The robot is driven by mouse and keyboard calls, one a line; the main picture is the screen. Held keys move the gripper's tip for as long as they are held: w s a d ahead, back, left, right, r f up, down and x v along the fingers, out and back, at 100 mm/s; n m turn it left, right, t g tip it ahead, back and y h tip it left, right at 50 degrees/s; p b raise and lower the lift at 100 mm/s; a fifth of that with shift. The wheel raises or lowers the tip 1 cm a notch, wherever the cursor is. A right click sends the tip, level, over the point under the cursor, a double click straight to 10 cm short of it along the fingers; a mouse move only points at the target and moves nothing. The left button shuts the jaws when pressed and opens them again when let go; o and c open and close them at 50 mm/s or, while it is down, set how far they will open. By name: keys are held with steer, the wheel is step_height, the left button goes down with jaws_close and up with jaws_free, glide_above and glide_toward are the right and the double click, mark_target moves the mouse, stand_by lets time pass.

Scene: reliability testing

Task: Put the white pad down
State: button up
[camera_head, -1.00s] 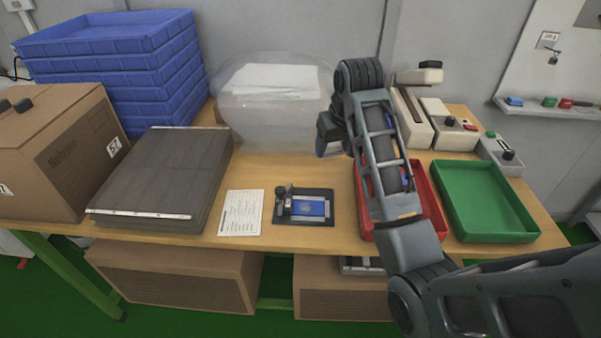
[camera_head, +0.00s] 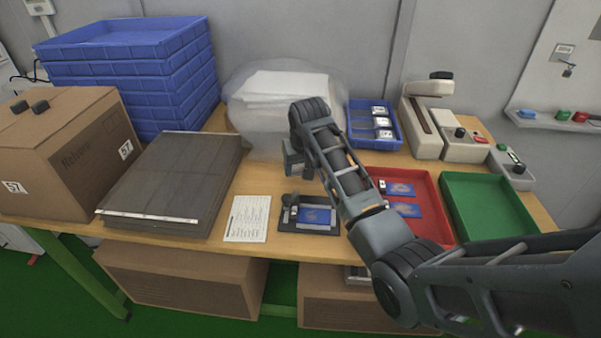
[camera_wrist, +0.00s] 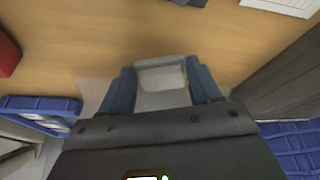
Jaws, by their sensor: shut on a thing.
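My gripper (camera_head: 297,168) is over the middle of the table, in front of the clear bag and behind the black fixture. In the wrist view its two blue-grey fingers (camera_wrist: 160,84) are shut on a white pad (camera_wrist: 162,78), with one finger on each side. The pad is above the wooden tabletop; I cannot tell whether it touches it. The held pad is hidden in the head view.
The black fixture (camera_head: 288,226) holds a blue booklet (camera_head: 316,217), beside a paper sheet (camera_head: 246,218). A red tray (camera_head: 440,205) with blue booklets and a green tray (camera_head: 490,205) stand right. A small blue bin (camera_head: 358,108), stacked blue crates (camera_head: 120,35) and a grey case (camera_head: 170,178) surround the area.

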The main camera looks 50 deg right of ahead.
steer(key=shift+f, duration=1.25)
steer(key=shift+f, duration=0.2)
steer(key=o, duration=1.2)
steer(key=v, duration=1.2)
steer(key=shift+r, duration=0.2)
